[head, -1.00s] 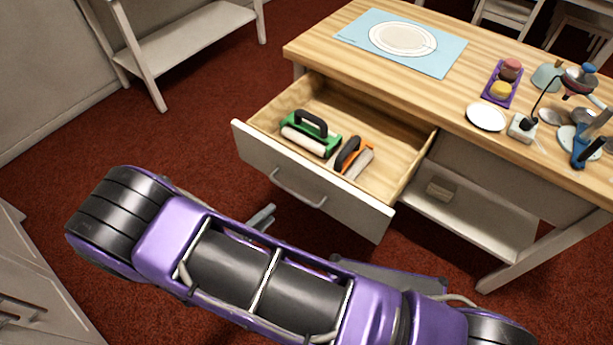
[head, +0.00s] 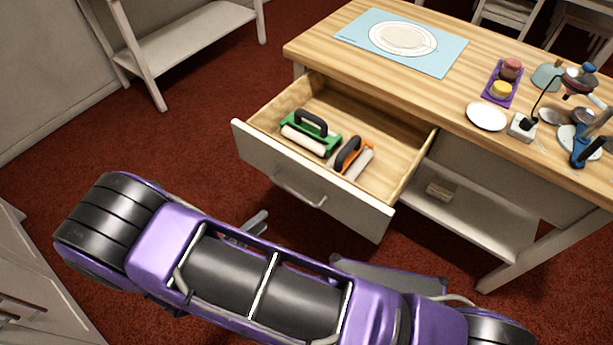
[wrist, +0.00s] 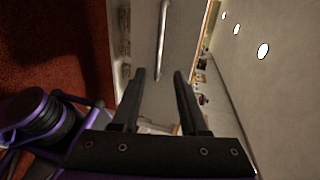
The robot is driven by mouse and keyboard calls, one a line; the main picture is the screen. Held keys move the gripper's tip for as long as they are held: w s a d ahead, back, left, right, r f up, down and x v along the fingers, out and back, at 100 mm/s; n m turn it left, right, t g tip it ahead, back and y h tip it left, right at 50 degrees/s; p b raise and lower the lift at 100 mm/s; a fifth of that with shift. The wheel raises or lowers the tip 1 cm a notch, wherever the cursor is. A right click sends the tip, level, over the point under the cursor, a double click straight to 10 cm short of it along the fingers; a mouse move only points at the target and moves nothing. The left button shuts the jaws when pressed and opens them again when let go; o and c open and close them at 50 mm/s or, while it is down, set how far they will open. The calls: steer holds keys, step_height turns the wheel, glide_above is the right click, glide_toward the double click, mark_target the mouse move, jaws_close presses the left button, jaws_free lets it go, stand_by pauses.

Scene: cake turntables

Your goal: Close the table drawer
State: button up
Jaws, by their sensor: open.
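The table drawer (head: 310,196) is pulled well out of the wooden table (head: 316,47). Its white front has a metal bar handle (head: 300,190). Inside lie a green tool with a black grip (head: 311,133) and an orange tool with a black grip (head: 353,157). In the wrist view my gripper (wrist: 160,73) is open and empty, its two dark fingers pointing at the drawer front (wrist: 150,95). The handle (wrist: 162,35) shows just beyond the fingers, apart from them. In the head view my arm hides most of the gripper; only a small part (head: 254,220) shows in front of the drawer.
On the table are a blue mat (head: 448,55) with a plate, a purple tray (head: 493,99) with round items, a white plate (head: 487,117) and several utensils at the right. A lower shelf (head: 470,215) holds a small block. Red carpet floor is open left of the drawer.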

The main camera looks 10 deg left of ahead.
steer(key=v, duration=1.7)
steer(key=shift+s, duration=0.15)
